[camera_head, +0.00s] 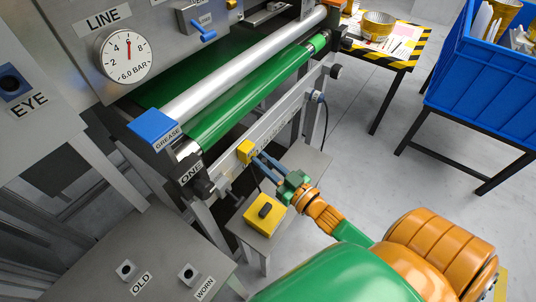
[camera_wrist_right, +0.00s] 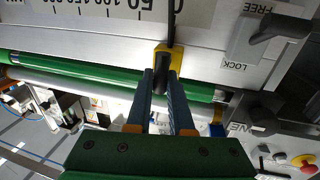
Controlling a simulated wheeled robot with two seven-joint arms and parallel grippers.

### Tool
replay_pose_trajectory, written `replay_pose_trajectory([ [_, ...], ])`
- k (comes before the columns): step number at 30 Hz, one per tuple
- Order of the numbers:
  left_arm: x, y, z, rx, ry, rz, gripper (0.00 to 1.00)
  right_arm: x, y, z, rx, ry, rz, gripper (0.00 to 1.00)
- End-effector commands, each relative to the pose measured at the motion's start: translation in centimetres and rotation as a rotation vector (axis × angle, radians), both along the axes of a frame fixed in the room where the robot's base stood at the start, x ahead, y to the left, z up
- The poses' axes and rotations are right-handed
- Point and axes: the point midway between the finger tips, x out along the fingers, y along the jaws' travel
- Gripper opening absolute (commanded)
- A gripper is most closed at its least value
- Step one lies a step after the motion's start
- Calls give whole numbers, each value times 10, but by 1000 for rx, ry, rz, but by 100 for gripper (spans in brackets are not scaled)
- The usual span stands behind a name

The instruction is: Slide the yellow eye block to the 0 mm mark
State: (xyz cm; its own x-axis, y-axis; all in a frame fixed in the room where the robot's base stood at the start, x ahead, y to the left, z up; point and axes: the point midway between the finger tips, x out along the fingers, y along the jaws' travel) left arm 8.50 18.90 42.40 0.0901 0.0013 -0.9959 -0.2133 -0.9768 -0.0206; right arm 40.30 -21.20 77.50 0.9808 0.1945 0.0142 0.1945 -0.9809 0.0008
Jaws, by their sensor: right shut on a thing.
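The yellow eye block (camera_head: 244,151) sits on the pale rail with a printed scale (camera_head: 285,118), below the green roller. My right gripper (camera_head: 259,162) reaches it from the front and is shut on it. In the right wrist view, my gripper's two blue fingers (camera_wrist_right: 160,78) close on the dark part of the yellow eye block (camera_wrist_right: 176,60). The scale (camera_wrist_right: 95,12) appears upside down there, with a 50 just left of the block. A black cable crosses the scale at the block, so the exact reading is unclear. My left gripper is out of view.
A dark lever (camera_wrist_right: 280,27) sits between FREE and LOCK labels right of the block; its setting is unclear. A yellow box with a black knob (camera_head: 263,214) stands on a small stand below. The green roller (camera_head: 255,95) runs above the rail. A blue crate (camera_head: 485,75) stands far right.

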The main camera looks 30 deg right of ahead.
Motion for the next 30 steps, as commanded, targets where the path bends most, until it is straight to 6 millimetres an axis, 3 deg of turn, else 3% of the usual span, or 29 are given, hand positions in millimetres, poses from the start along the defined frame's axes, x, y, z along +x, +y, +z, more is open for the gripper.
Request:
replay_pose_trajectory([
  [1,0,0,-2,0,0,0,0,-4,2,-12,-2,32,2,0],
  [7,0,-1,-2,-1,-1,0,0,-4,2,-13,-2,32,2,0],
  [8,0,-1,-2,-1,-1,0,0,-4,2,-13,-2,32,2,25],
  [11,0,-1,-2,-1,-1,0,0,-4,2,-13,-3,33,2,50],
  [20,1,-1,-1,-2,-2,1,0,-4,1,-8,0,21,1,50],
  [30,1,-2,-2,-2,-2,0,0,-65,-10,-10,-1,27,1,50],
])
